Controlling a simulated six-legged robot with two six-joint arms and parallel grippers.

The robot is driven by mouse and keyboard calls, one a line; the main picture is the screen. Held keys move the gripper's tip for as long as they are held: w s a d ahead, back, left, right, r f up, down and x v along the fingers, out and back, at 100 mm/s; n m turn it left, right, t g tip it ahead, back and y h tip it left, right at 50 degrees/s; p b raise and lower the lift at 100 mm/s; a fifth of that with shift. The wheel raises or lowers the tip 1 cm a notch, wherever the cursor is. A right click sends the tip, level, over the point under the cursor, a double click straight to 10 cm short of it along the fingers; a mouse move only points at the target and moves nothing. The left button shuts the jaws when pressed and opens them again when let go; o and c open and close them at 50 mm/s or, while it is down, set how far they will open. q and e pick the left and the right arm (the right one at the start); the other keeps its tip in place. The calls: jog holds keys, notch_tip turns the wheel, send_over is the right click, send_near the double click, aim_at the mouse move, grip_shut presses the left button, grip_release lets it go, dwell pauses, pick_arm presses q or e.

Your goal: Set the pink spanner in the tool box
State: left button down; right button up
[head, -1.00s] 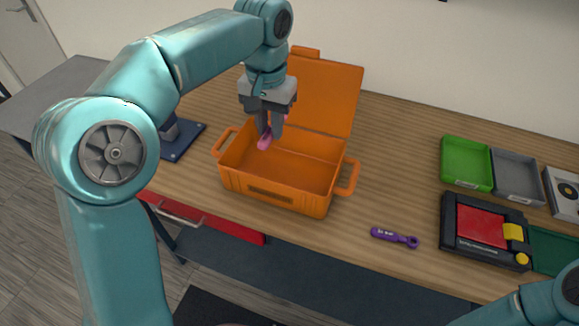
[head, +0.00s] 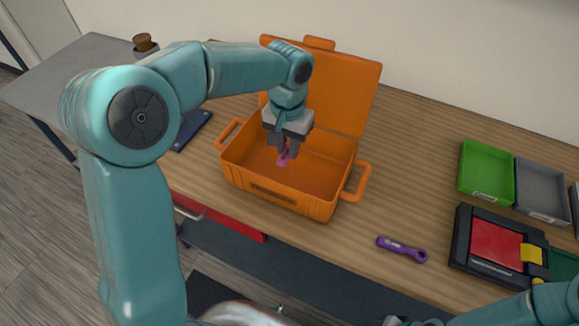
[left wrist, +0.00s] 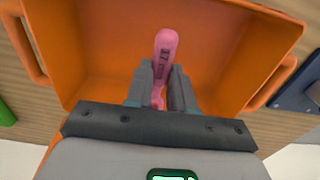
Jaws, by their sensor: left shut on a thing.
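The orange tool box (head: 275,205) stands open on the bench, its lid (head: 350,95) tipped up at the back. My left gripper (head: 287,153) is inside the outline of the box, over its open middle. It is shut on the pink spanner (head: 284,160). The spanner also shows in the left wrist view (left wrist: 165,50), sticking out from between the fingers (left wrist: 161,88) above the orange floor of the box. I cannot tell whether the spanner touches the floor. My right gripper does not show clearly; only part of my right arm is at the lower right.
A purple spanner (head: 402,249) lies on the bench right of the box. A black and red case (head: 495,245), a green tray (head: 486,172) and a grey tray (head: 541,190) stand further right. A red drawer (head: 235,225) is below the bench edge.

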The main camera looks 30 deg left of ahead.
aim_at(288, 149)
pick_arm(q)
notch_tip(288, 149, down, 4)
jog(key=shift+w+f, duration=0.1)
jog(key=shift+f, duration=0.05)
notch_tip(288, 149, down, 4)
jog(key=shift+r, duration=0.25)
jog(key=shift+f, duration=0.45)
jog(key=c, duration=1)
grip_release()
jog(key=shift+f, duration=0.15)
